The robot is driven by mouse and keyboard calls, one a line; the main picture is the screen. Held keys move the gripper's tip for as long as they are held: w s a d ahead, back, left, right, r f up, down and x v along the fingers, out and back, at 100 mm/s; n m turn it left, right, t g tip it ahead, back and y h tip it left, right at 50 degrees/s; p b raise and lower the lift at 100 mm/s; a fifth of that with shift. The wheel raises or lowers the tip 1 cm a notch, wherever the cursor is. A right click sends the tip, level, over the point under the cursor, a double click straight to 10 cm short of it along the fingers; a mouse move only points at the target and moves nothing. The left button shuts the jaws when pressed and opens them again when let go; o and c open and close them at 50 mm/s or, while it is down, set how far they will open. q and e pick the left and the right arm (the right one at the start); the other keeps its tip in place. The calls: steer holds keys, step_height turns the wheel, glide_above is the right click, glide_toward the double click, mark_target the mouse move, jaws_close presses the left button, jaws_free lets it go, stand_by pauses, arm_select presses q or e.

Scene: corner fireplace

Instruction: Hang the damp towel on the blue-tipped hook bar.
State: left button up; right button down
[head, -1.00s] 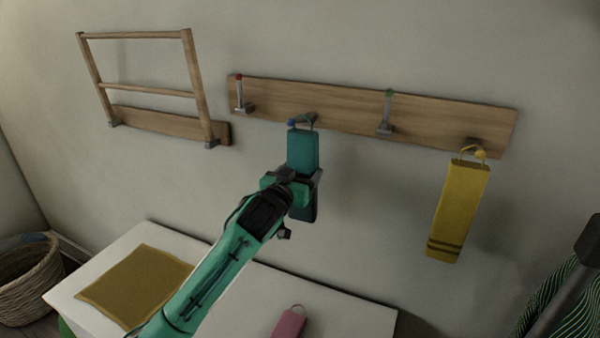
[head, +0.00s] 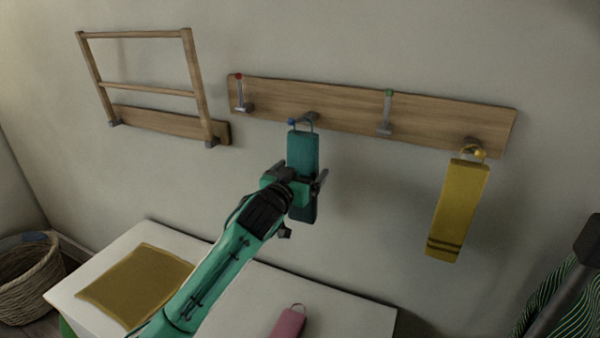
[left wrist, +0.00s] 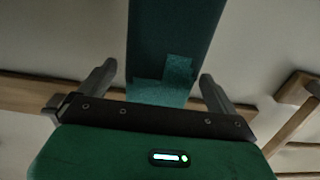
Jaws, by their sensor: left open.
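The teal towel (head: 303,149) hangs by its loop from the blue-tipped hook (head: 303,120) on the wooden hook board (head: 345,110). It hangs upright against the wall side, and its lower part is partly hidden by my left gripper. My left gripper (head: 311,184) is open, with its fingers on either side of the towel. In the left wrist view the towel (left wrist: 175,35) lies between the two spread fingers (left wrist: 158,88), with a gap on each side and a lighter patch on its face.
A yellow towel (head: 458,210) hangs on the yellow-tipped hook at right. Red-tipped (head: 240,92) and green-tipped (head: 387,112) hooks are bare. A wooden rack (head: 147,90) is at left. Below, a white table (head: 350,312) holds an ochre cloth (head: 137,285) and a pink towel (head: 289,324). A basket (head: 26,280) stands at left.

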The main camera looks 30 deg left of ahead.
arm_select(q)
steer(key=shift+s, duration=0.1)
steer(key=s+b, duration=0.4)
steer(key=s, duration=0.9)
steer(key=shift+s+d, duration=0.35)
steer(key=shift+d, duration=0.05)
